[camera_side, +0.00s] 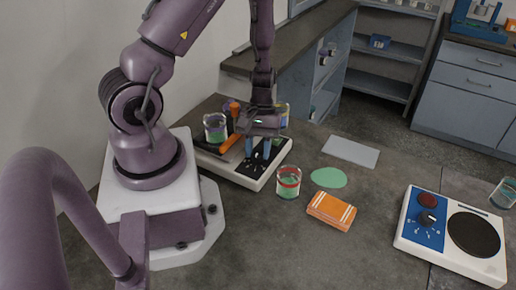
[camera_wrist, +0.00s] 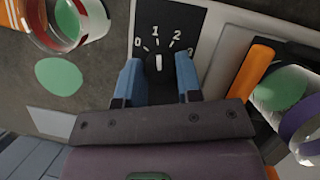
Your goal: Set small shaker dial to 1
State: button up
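The small shaker (camera_side: 252,178) is a low white unit with a black top panel, left of the middle in the side view. Its dial panel shows in the wrist view with the numbers 0, 1, 2 and 3 in an arc. The dial (camera_wrist: 159,63) shows as a short white mark on black, standing nearly upright below the 1; its exact setting is hard to tell. My gripper (camera_side: 258,149) points down over the panel. In the wrist view my gripper (camera_wrist: 158,80) is open, one blue finger either side of the dial with gaps between. The side view hides the dial.
A red-banded beaker (camera_side: 288,183), a green disc (camera_side: 328,177) and an orange block (camera_side: 331,211) lie right of the shaker. A larger blue-panelled unit (camera_side: 425,238) sits at the far right.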

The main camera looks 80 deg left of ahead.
jog(key=o, duration=0.4)
jog(key=shift+c, duration=0.2)
jog(key=v, duration=1.3)
jog(key=s+d+r+m+t+y, duration=0.2)
jog(key=d+r+m, duration=0.4)
jog(key=r, duration=0.3)
jog(key=s+d+r+m+t+y, duration=0.2)
jog(key=d+r+m+t, duration=0.3)
jog(key=d+r, duration=0.3)
jog(key=shift+s+d+r+m+t, duration=0.35)
jog(key=shift+s+r+m, duration=0.25)
jog(key=shift+m, duration=0.3)
